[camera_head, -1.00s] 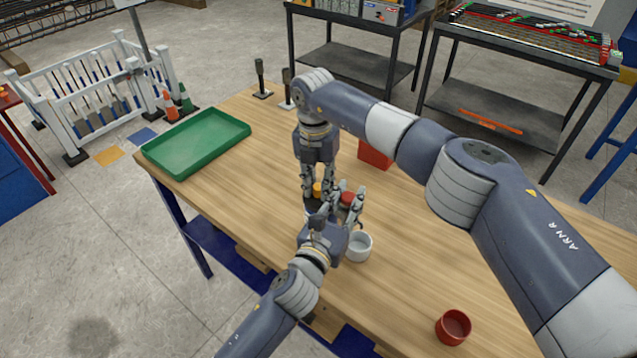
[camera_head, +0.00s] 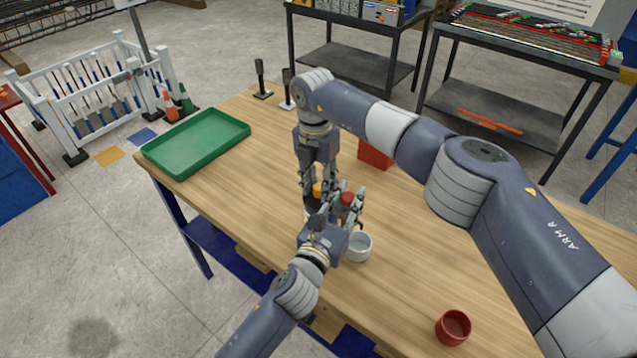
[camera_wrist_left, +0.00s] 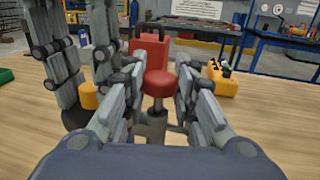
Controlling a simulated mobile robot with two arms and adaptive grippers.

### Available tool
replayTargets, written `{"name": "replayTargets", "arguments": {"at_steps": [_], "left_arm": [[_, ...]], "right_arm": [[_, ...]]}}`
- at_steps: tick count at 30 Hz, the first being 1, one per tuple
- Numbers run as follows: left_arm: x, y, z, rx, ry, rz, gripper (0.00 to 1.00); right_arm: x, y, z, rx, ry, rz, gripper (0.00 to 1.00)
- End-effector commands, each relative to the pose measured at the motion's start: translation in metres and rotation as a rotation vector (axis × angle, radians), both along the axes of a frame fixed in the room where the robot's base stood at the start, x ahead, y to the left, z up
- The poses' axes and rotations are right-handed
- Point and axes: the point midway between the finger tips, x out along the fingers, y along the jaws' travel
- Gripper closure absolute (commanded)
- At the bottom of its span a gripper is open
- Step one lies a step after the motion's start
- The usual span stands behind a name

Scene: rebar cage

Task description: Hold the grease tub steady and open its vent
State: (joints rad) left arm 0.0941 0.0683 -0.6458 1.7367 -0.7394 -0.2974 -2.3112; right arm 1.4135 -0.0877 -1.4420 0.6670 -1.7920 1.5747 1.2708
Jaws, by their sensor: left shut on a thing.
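My left gripper (camera_head: 345,203) is shut on a red-capped piece with a grey stem (camera_head: 347,198). In the left wrist view the red cap (camera_wrist_left: 159,83) stands upright between its fingers. My right gripper (camera_head: 317,178) points down beside it, around a yellow-orange cap (camera_head: 317,189) over a dark round tub, mostly hidden. In the left wrist view the yellow cap (camera_wrist_left: 88,96) and dark tub (camera_wrist_left: 76,117) show between and below the right fingers. I cannot tell whether these fingers press on the cap, or which piece is the grease tub.
A white cup (camera_head: 358,246) stands close to my left gripper. A red cup (camera_head: 453,327) is at the front right. A red box (camera_head: 375,153) stands behind the grippers. A green tray (camera_head: 197,143) lies at the table's left. A yellow block (camera_wrist_left: 222,78) is right in the wrist view.

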Motion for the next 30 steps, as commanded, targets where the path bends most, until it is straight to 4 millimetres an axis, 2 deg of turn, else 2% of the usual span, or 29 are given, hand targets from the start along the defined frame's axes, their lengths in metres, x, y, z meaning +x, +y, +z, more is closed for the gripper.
{"name": "replayTargets", "arguments": {"at_steps": [10,14,17,24,30], "left_arm": [[0.000,0.000,0.000,0.000,0.001,0.001,1.00],[0.000,0.000,0.000,0.000,0.001,0.001,1.00],[0.000,0.000,0.000,0.000,0.001,0.001,1.00],[0.000,0.000,-0.001,0.000,0.001,0.001,1.00],[0.000,0.000,-0.001,0.000,0.001,0.001,1.00]], "right_arm": [[0.000,0.000,0.000,0.000,0.000,0.001,0.56],[0.000,0.001,0.009,0.000,-0.001,0.002,0.56],[0.001,0.002,0.026,0.002,-0.003,0.003,0.56],[0.002,0.003,0.078,0.001,-0.003,0.001,0.56],[0.003,0.004,0.108,0.000,-0.001,0.000,0.56]]}}
